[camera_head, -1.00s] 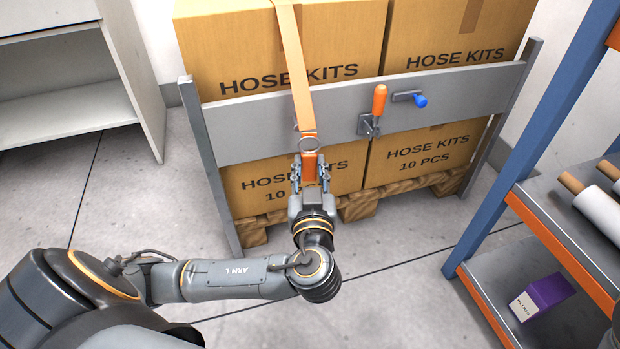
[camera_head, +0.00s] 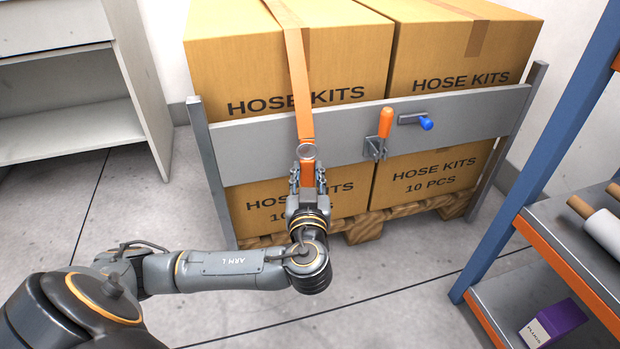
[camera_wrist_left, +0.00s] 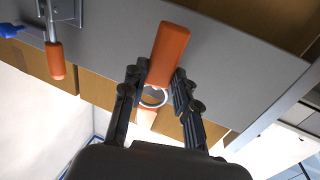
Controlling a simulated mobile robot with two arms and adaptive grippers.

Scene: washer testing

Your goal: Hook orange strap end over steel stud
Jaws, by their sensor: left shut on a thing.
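The orange strap (camera_head: 300,80) runs down over the stacked boxes and across the front of the grey bar. Its lower end has a metal ring (camera_head: 306,152) and a darker orange tab (camera_head: 308,174). My left gripper (camera_head: 307,178) is shut on this tab in front of the bar's lower part. In the left wrist view, the tab (camera_wrist_left: 168,52) stands between the fingers, with the ring (camera_wrist_left: 153,97) just below it. I cannot make out the steel stud; the strap end or gripper may hide it. I cannot tell whether the ring touches it. My right gripper is out of view.
The grey bar (camera_head: 250,150) crosses several hose-kit boxes (camera_head: 290,60) on a wooden pallet (camera_head: 400,212). An orange-handled latch (camera_head: 384,125) and a blue-knobbed lever (camera_head: 424,123) sit right of the strap. A shelf rack (camera_head: 560,230) stands at right. Floor is clear at left.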

